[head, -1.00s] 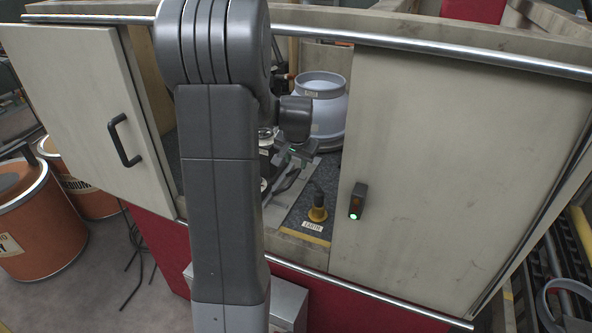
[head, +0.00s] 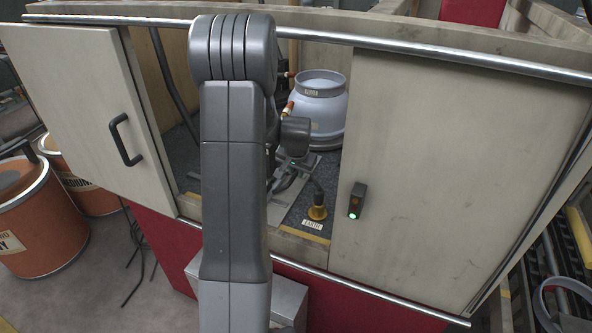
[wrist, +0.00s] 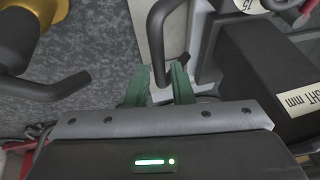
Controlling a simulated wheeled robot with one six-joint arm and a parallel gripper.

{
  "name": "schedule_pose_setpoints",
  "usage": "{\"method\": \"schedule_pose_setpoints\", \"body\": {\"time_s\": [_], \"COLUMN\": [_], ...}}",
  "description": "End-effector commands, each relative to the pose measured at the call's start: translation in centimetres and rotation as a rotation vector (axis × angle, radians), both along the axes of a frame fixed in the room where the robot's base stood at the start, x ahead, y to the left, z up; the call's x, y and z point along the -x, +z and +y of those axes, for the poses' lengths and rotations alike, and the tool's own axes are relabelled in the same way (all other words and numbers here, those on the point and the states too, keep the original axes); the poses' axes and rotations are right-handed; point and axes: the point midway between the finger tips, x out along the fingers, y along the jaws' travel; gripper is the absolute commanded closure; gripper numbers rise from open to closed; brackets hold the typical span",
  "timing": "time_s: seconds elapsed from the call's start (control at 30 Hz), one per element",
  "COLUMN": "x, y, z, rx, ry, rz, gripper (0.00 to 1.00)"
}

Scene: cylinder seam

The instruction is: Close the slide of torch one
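My gripper (wrist: 161,84) is inside the cabinet opening, with green fingertips pointing away from the wrist camera. A small gap shows between the fingertips. The end of a dark bent handle (wrist: 158,40) reaches down to this gap. I cannot tell whether the fingers press on it. In the head view my gripper (head: 291,165) is small, above the cabinet floor, and partly hidden by my arm. A dark block (wrist: 270,75) marked with a height label in mm stands right of the handle. No label in view names torch one, and its slide cannot be made out for certain.
A brass earth clamp (head: 317,211) stands at the opening's front, beside an EARTH label (head: 312,224). A grey-white drum (head: 320,105) stands behind. Sliding doors flank the opening, left (head: 70,110) and right (head: 450,170). Orange drums (head: 35,225) stand at left.

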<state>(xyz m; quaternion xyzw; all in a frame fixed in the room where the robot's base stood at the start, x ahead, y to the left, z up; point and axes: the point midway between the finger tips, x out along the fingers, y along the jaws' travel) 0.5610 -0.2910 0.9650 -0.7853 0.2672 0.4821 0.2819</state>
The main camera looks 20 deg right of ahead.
Motion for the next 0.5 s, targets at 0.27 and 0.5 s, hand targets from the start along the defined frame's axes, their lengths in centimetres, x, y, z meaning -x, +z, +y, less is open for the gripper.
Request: {"method": "schedule_pose_setpoints", "body": {"time_s": [0.27, 0.5], "x": [0.0, 2.2], "y": [0.0, -0.2], "z": [0.0, -2.3], "rx": [0.0, 0.001], "ry": [0.0, -0.005], "rz": [0.0, 0.001], "gripper": [1.0, 1.0]}}
